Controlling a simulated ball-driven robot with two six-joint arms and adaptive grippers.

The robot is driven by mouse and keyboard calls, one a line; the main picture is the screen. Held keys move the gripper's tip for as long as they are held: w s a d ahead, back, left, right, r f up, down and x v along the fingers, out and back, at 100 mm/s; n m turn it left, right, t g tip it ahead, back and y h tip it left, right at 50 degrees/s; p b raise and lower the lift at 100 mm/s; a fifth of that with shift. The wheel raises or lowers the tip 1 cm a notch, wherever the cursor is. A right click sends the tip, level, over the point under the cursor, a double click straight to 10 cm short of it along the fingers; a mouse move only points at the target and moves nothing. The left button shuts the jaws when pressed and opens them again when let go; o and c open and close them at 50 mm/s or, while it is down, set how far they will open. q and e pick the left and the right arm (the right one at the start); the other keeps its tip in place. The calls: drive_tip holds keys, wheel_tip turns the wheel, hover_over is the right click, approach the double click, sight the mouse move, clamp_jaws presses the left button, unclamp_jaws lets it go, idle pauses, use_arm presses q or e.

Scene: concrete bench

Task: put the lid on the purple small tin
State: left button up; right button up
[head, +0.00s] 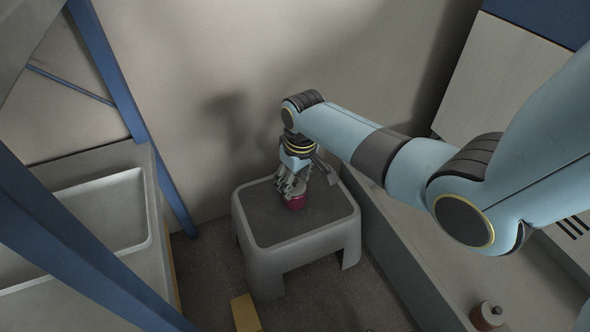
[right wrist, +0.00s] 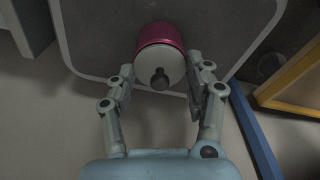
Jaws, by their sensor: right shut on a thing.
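The purple small tin (head: 295,203) stands upright on the grey stool, below my right gripper (head: 292,188). In the right wrist view the tin (right wrist: 160,34) shows its purple-red side, with the pale round lid (right wrist: 152,62) and its dark knob over its mouth. The two fingers of my right gripper (right wrist: 162,82) are on either side of the lid and shut on it. The lid lines up with the tin, but I cannot tell whether it is fully seated. My left gripper is not in view.
The stool (head: 302,236) has a dark top with free room around the tin. A grey basin (head: 105,215) stands at left behind blue posts. An orange pot with a knob (head: 487,315) is on the low bench at right. A yellow block (head: 245,313) lies on the floor.

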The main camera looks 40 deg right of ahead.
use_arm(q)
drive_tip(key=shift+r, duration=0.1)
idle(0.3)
use_arm(e)
drive_tip(key=o, duration=1.5)
drive_tip(key=shift+c, duration=0.2)
drive_tip(key=shift+r+p, duration=3.5)
drive_tip(key=shift+r, duration=0.05)
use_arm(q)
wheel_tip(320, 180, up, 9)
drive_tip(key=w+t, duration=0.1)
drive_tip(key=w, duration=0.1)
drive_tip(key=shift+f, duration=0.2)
use_arm(e)
drive_tip(key=shift+f, duration=0.1)
drive_tip(key=shift+c, duration=0.7)
clamp_jaws()
